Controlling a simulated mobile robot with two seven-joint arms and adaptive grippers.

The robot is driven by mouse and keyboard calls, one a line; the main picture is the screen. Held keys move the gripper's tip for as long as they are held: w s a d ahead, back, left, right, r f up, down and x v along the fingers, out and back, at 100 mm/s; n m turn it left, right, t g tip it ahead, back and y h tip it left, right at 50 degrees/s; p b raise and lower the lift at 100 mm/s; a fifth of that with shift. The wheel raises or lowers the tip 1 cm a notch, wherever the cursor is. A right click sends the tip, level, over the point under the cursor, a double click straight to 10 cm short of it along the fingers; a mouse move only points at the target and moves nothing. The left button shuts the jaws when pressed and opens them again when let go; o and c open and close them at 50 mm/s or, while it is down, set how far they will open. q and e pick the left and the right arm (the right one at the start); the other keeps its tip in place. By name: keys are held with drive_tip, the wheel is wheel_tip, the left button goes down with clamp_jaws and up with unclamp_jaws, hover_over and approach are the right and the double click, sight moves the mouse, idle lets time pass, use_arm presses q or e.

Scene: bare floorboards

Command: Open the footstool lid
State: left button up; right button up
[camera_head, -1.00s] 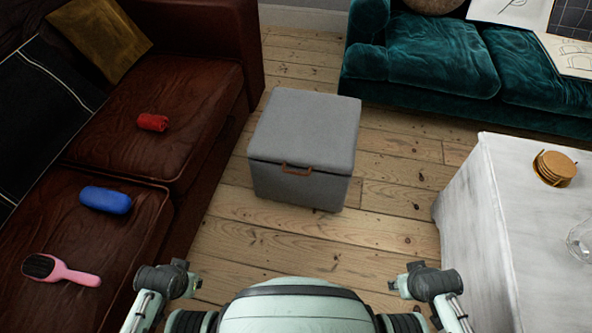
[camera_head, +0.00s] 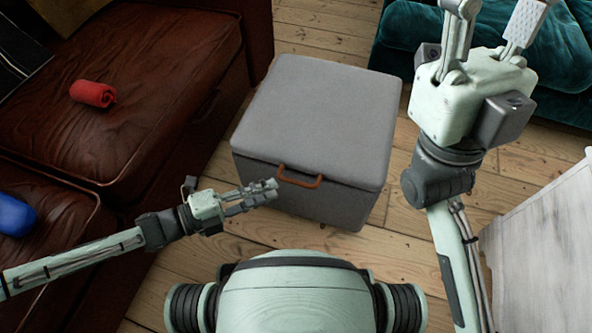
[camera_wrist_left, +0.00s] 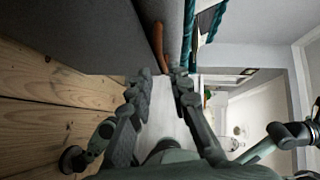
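The grey footstool (camera_head: 315,115) stands on the floorboards with its lid down. A brown loop handle (camera_head: 300,180) hangs on the front of the lid. My left gripper (camera_head: 266,192) is just left of the handle, with its fingers apart and nothing between them. In the left wrist view the fingertips (camera_wrist_left: 162,73) point toward the handle (camera_wrist_left: 159,45), which lies a little beyond them beside the grey footstool wall (camera_wrist_left: 70,35). My right gripper (camera_head: 490,18) is raised at the upper right, fingers apart and empty; its tips reach the top edge of the view.
A brown leather sofa (camera_head: 135,85) stands on the left, with a red roll (camera_head: 93,94) and a blue roll (camera_head: 14,215) on it. A teal sofa (camera_head: 400,40) is behind at the right. A whitish table (camera_head: 545,235) stands at right. Bare floor surrounds the footstool.

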sight(293, 183)
use_arm(q)
drive_tip(key=b+x, duration=0.1)
drive_tip(key=x, duration=0.6)
drive_tip(key=shift+s+d, duration=0.1)
drive_tip(key=shift+d, duration=0.25)
clamp_jaws()
drive_tip(key=shift+r, duration=0.1)
